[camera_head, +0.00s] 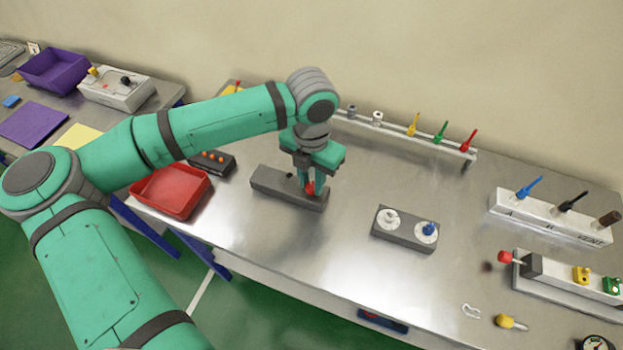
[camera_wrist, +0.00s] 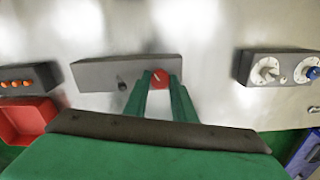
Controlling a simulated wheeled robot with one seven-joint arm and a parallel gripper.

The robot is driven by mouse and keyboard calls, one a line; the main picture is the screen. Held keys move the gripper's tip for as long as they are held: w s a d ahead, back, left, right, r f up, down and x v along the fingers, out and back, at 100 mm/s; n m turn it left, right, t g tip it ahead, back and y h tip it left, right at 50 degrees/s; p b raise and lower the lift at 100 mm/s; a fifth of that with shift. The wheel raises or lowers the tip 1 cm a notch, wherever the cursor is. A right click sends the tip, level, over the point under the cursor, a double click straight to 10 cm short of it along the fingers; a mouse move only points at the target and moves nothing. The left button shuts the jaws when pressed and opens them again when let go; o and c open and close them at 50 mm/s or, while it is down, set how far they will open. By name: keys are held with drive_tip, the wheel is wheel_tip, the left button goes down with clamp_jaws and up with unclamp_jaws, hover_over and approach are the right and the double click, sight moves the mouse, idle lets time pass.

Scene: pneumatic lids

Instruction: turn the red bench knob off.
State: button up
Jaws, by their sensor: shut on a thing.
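In the head view my gripper (camera_head: 309,185) reaches down onto the right end of the grey block (camera_head: 270,184), and the knob shows as a red patch between the fingers, partly hidden.
A red tray (camera_head: 172,192) and a dark box with orange buttons (camera_head: 212,162) stand left of the block. A grey box with a white and a blue dial (camera_head: 404,230) stands to the right. A rack of coloured tools (camera_head: 400,133) runs behind. Bare metal bench lies between.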

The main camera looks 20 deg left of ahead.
drive_tip(key=m, duration=0.4)
drive_tip(key=shift+m, duration=0.3)
drive_tip(key=m, duration=0.3)
drive_tip(key=shift+m, duration=0.3)
drive_tip(key=m, duration=0.3)
drive_tip(key=shift+m, duration=2.2)
drive_tip(key=o, duration=1.1)
drive_tip(key=shift+r, duration=0.1)
